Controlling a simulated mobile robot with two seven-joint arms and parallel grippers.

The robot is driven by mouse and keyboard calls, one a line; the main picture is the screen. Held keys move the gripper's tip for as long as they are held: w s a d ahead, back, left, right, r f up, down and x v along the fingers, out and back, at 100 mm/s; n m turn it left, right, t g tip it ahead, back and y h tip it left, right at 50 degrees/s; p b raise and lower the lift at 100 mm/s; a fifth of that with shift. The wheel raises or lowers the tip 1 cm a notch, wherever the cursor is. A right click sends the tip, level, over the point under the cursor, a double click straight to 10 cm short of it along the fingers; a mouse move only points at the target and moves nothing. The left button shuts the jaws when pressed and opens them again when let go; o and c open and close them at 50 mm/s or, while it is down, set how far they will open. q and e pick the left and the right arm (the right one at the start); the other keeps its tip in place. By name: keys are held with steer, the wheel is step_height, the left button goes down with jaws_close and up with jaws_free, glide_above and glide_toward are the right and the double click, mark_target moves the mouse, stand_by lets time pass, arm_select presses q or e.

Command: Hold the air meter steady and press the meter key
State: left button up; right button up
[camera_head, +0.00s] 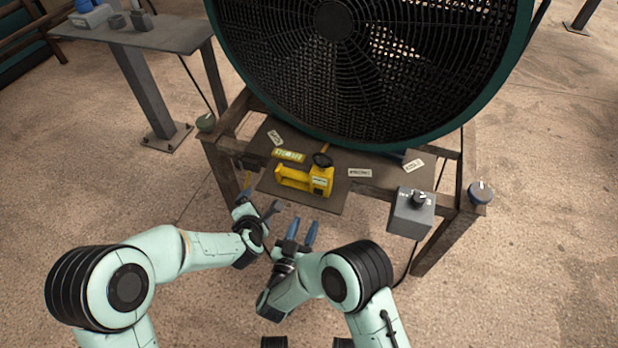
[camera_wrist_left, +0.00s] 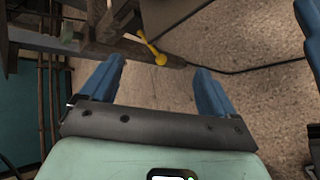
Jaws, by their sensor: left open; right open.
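The yellow air meter (camera_head: 318,181) lies on the small shelf in front of the big fan, with a dark round part at its top. Its key is too small to make out. My left gripper (camera_head: 259,204) is open and empty, below and left of the meter, off the shelf's front edge. In the left wrist view its two blue fingers stand wide apart with nothing between them (camera_wrist_left: 158,85). My right gripper (camera_head: 303,228) is open and empty, just in front of the shelf below the meter. Neither gripper touches the meter.
The large fan (camera_head: 335,20) stands behind the shelf (camera_head: 345,160), which carries paper labels (camera_head: 360,173). A grey box with a knob (camera_head: 410,215) and a blue dial (camera_head: 481,193) sit at right. A side table (camera_head: 180,35) stands back left. A yellow-ended rod (camera_wrist_left: 152,48) shows in the left wrist view.

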mark_target(322, 159)
arm_select(q)
steer(key=d+r+n+t+h, duration=0.2)
steer(key=d+r+n+h, duration=0.45)
steer(key=d+r, duration=0.8)
steer(key=shift+n+y, duration=0.65)
steer(key=shift+n, duration=0.2)
steer(key=x, duration=1.2)
steer(key=shift+w+d+f, duration=0.15)
steer(key=shift+d+f, duration=0.1)
steer(key=c, duration=1.2)
arm_select(e)
jaws_close()
